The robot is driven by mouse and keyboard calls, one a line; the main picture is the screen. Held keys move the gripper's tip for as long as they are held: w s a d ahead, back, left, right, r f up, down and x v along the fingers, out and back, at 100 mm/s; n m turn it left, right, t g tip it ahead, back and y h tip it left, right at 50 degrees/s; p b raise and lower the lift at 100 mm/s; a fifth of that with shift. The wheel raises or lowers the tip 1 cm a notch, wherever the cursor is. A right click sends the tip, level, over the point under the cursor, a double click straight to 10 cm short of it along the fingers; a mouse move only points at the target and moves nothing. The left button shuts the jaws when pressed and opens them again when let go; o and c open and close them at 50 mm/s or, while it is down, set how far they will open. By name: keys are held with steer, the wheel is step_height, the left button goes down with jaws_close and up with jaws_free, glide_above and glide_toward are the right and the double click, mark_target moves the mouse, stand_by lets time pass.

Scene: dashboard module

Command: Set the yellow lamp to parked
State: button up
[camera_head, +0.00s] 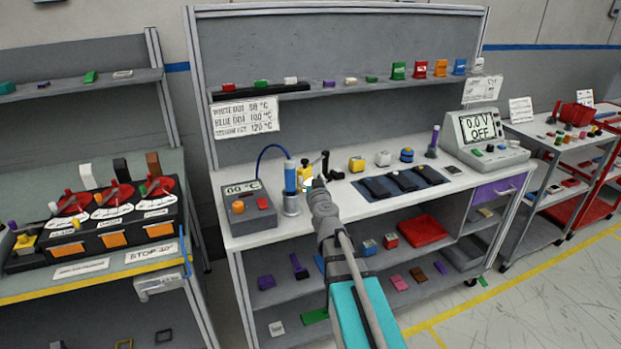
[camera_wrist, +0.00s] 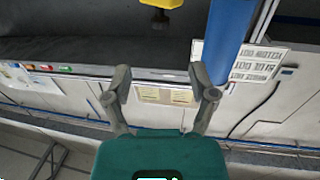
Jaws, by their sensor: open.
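I cannot pick out a labelled lamp or a mark reading parked. A small yellow piece (camera_head: 307,184) sits by the blue cylinder (camera_head: 291,177) on the middle bench, partly hidden by my gripper (camera_head: 319,188). In the wrist view a yellow part (camera_wrist: 160,14) shows at the top edge, cut off, and a blue cylinder (camera_wrist: 230,38) stands at its right. My gripper (camera_wrist: 160,78) is open there, with nothing between its fingers. Another yellow piece (camera_head: 24,243) is at the left end of the black dial panel (camera_head: 117,219).
A grey box with a display (camera_head: 250,211) stands left of the cylinder, joined by a blue hose. A black-handled lever (camera_head: 325,163) stands just behind my gripper. A dark mat (camera_head: 376,203), a yellow block (camera_head: 357,164) and a meter (camera_head: 485,140) are to the right.

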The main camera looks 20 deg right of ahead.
steer(key=shift+d+r, duration=0.1)
steer(key=c, duration=0.6)
steer(key=shift+w+d+r+m+y+p, duration=0.2)
steer(key=shift+d+m+y+p, duration=0.1)
steer(key=shift+m+y+p, duration=0.1)
jaws_close()
steer(key=s+d+r+m+g+y+p, duration=0.2)
steer(key=s+d+m+g+y+p, duration=0.1)
steer(key=d+m+y, duration=0.6)
steer(key=shift+s+r+m+g+p, duration=0.25)
steer(key=shift+m+g+p, duration=0.3)
steer(key=shift+p, duration=0.6)
